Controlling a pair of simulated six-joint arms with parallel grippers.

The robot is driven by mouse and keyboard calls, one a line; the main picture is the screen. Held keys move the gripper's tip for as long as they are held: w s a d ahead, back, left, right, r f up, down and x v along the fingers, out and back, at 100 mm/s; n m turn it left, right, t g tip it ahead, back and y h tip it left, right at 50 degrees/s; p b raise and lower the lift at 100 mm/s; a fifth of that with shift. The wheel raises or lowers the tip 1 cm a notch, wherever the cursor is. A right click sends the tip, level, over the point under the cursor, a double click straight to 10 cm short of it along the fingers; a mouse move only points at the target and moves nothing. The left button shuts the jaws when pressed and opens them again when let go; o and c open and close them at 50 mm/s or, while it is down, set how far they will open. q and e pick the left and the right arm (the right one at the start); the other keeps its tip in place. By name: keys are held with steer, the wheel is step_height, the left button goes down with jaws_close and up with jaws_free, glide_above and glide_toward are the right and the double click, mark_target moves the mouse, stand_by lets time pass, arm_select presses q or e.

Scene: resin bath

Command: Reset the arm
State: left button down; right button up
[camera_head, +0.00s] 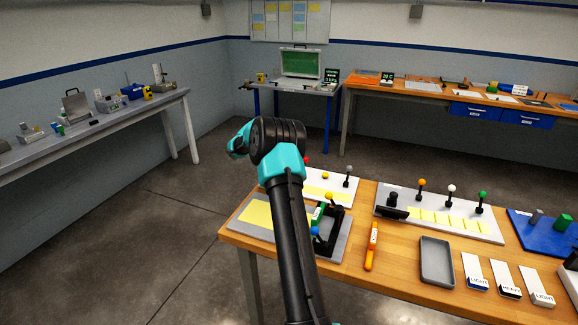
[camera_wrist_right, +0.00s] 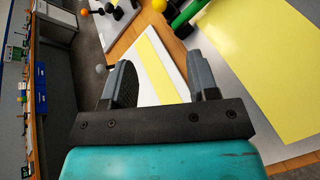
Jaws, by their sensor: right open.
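One of my arms (camera_head: 283,165), black with teal joints, rises from the bottom middle of the head view and bends over the bench's left end. No gripper can be made out there. In the right wrist view my right gripper (camera_wrist_right: 163,75) is open, its two grey fingers apart with nothing held. A white board with a yellow strip (camera_wrist_right: 155,65) shows beyond and between the fingers. A large yellow sheet (camera_wrist_right: 275,75) lies to the right. My left gripper is in neither view.
The wooden bench (camera_head: 350,275) holds a black frame (camera_head: 337,222) with a green cylinder, an orange tool (camera_head: 371,247), a grey tray (camera_head: 437,262), several white cards and a white panel (camera_head: 440,215) with ball-topped levers. The floor (camera_head: 170,230) left of the bench is clear.

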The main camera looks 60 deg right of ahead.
stand_by(0.4)
